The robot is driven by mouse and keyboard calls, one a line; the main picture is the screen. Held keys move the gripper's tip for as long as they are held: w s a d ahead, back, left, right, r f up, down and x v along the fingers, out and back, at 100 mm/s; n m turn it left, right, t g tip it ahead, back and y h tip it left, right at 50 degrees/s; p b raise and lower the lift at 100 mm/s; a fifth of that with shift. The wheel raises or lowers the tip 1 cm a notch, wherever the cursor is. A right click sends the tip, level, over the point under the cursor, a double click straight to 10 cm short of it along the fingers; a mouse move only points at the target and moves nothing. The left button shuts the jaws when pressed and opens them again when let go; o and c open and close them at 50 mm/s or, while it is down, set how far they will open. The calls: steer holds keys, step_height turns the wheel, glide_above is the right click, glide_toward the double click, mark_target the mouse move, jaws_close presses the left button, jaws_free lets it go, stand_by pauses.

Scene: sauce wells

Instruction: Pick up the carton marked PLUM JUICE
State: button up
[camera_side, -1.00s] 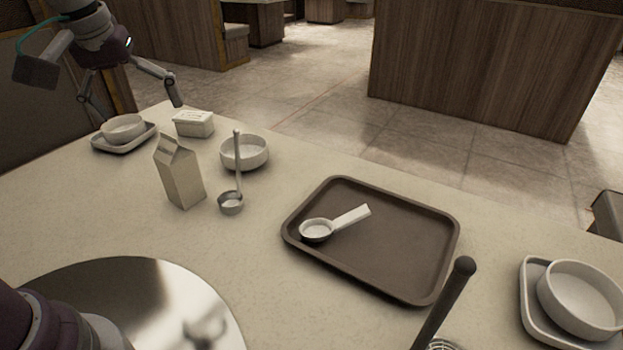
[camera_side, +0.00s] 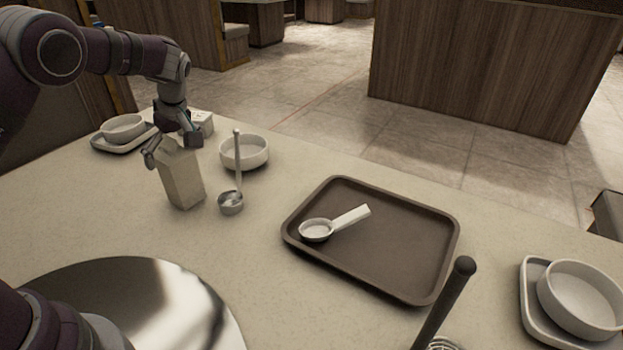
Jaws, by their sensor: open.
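A beige gable-top carton (camera_side: 182,182) stands upright on the table at the left of the middle. No marking can be read on the side that shows. My gripper (camera_side: 172,145) points down over the top of the carton. Its fingers are apart, one at the left of the carton's top and one at the right. The gripper hides part of the gable top. Whether the fingers touch the carton cannot be told.
A small ladle (camera_side: 231,202) stands just right of the carton, near a white bowl (camera_side: 258,152). Behind are a white box (camera_side: 203,122) and a bowl on a saucer (camera_side: 122,148). A brown tray (camera_side: 385,270) with a white scoop (camera_side: 318,230) lies at the middle right.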

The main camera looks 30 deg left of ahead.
steer(key=shift+a+f, duration=0.15)
steer(key=shift+f, duration=0.25)
steer(key=c, duration=1.3)
steer(key=shift+r, duration=0.1)
